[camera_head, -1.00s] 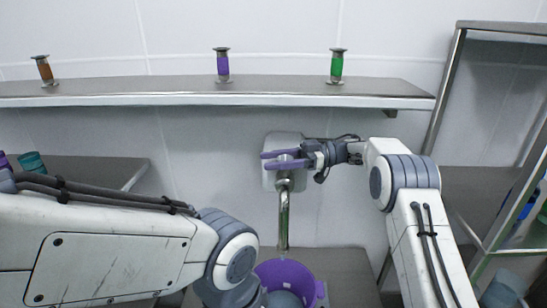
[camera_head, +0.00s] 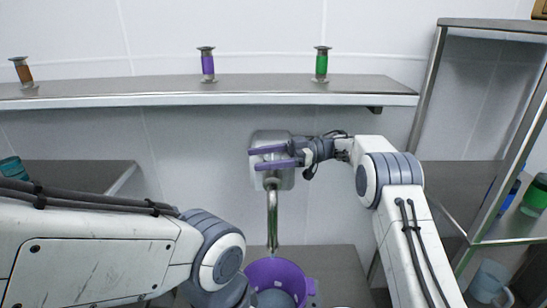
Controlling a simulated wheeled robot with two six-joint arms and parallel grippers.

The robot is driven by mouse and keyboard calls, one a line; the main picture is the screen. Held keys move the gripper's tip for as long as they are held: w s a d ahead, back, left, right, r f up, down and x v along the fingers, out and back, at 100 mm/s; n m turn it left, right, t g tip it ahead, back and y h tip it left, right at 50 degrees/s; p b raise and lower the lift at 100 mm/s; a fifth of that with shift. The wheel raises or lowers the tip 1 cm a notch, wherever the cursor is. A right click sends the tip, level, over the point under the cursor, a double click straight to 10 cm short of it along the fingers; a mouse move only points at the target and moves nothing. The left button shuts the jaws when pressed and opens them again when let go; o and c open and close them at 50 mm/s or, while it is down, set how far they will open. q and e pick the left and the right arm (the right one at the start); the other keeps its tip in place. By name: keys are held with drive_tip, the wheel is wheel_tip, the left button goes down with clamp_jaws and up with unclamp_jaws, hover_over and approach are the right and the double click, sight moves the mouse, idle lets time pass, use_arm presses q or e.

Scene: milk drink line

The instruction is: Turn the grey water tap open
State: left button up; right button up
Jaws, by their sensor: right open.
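The grey water tap (camera_head: 272,215) is on the back wall below the shelf, with a pale grey wall box behind it and a shiny spout pointing down. My right gripper (camera_head: 268,157) reaches in from the right at the top of the tap. Its two purple fingers are apart, one above the other, in front of the wall box. The tap's handle is largely hidden by the fingers, and I cannot tell whether they touch it. My left arm crosses the lower left; its gripper is not visible.
A purple container (camera_head: 285,269) stands under the spout. A steel shelf (camera_head: 130,91) above carries orange, purple and green spools (camera_head: 321,64).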

drive_tip(key=b+v, duration=0.1)
drive_tip(key=v, duration=0.2)
drive_tip(key=b+v, duration=0.1)
drive_tip(key=v, duration=0.1)
drive_tip(key=shift+f+b, duration=0.3)
drive_tip(key=shift+f, duration=0.05)
drive_tip(key=v, duration=0.1)
drive_tip(key=p+v, duration=0.1)
drive_tip(key=v, duration=0.1)
drive_tip(key=p+v, duration=0.1)
drive_tip(key=v, duration=0.1)
drive_tip(key=shift+r, duration=0.4)
